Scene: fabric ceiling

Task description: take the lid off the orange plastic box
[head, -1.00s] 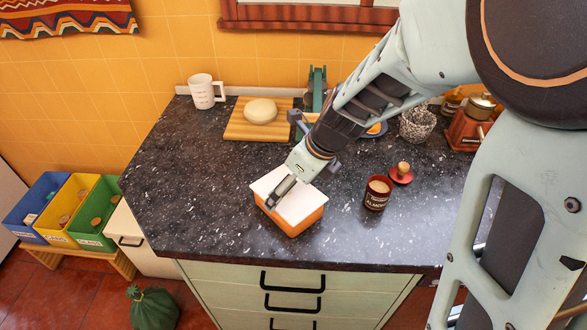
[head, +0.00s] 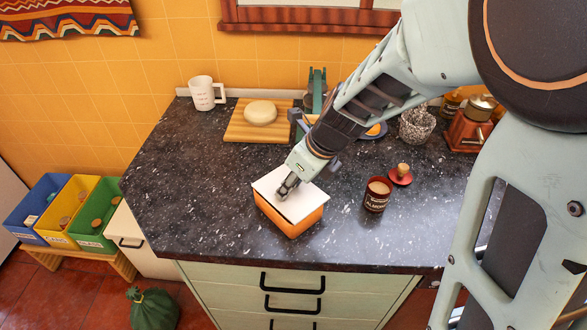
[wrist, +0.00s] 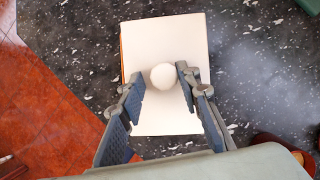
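The orange plastic box (head: 284,221) stands on the dark counter near its front edge, with its flat white lid (head: 310,198) on top. In the wrist view the lid (wrist: 165,116) fills the middle, with a round white knob (wrist: 163,76) at its centre. A thin orange strip of the box shows along the lid's left edge. My gripper (head: 287,187) is over the lid. In the wrist view my gripper (wrist: 159,80) has its fingers apart on either side of the knob. The right finger is close to the knob, and a small gap shows on the left. Contact is not clear.
A dark red candle jar (head: 377,194) stands right of the box, with a red lid (head: 401,175) behind it. A wooden board (head: 241,131) with a pale round item and a white measuring cup (head: 206,93) are at the back. The counter left of the box is clear.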

